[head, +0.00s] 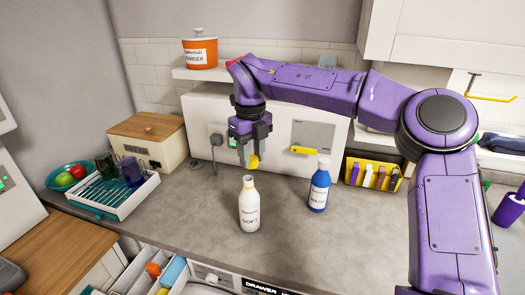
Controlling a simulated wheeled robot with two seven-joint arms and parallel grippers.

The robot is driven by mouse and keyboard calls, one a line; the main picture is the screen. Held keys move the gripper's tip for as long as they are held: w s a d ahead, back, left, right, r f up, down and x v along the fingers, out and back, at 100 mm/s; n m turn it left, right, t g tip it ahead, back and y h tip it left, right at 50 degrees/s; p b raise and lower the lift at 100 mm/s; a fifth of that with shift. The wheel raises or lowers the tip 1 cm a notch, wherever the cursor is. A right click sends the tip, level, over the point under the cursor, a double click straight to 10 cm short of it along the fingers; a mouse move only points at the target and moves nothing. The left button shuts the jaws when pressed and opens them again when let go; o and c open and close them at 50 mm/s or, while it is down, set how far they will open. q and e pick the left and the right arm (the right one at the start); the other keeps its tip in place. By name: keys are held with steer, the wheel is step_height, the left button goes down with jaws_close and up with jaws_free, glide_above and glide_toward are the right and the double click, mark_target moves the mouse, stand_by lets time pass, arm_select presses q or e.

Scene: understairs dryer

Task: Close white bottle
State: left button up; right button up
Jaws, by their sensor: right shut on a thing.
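The white bottle (249,208) stands upright on the grey counter, with a dark-lettered label and its narrow neck pointing up. My right gripper (249,160) points down above the bottle's neck. It is shut on a small yellow cap (254,161), which is held apart from the bottle with a small gap below it. The gripper's fingers hide part of the cap. My left gripper is not in view.
A blue bottle (319,187) with a white cap stands right of the white bottle. A yellow bin (371,175) stands behind it. A dish rack (104,197) is at left, and an open drawer (150,272) is below the front edge. The counter around the white bottle is clear.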

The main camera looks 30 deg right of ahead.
steer(key=s+a+f+n+b, duration=0.2)
steer(key=a+f+n, duration=0.9)
steer(key=n, duration=0.6)
steer(key=s+a+f+n+b, duration=0.2)
steer(key=s+a+f+n, duration=0.2)
steer(key=a+f+n, duration=0.7)
steer(key=f+n, duration=0.1)
steer(key=n, duration=0.5)
steer(key=shift+s+f+n+b, duration=0.15)
steer(key=shift+s+n+b, duration=0.05)
steer(key=shift+n+b, duration=0.1)
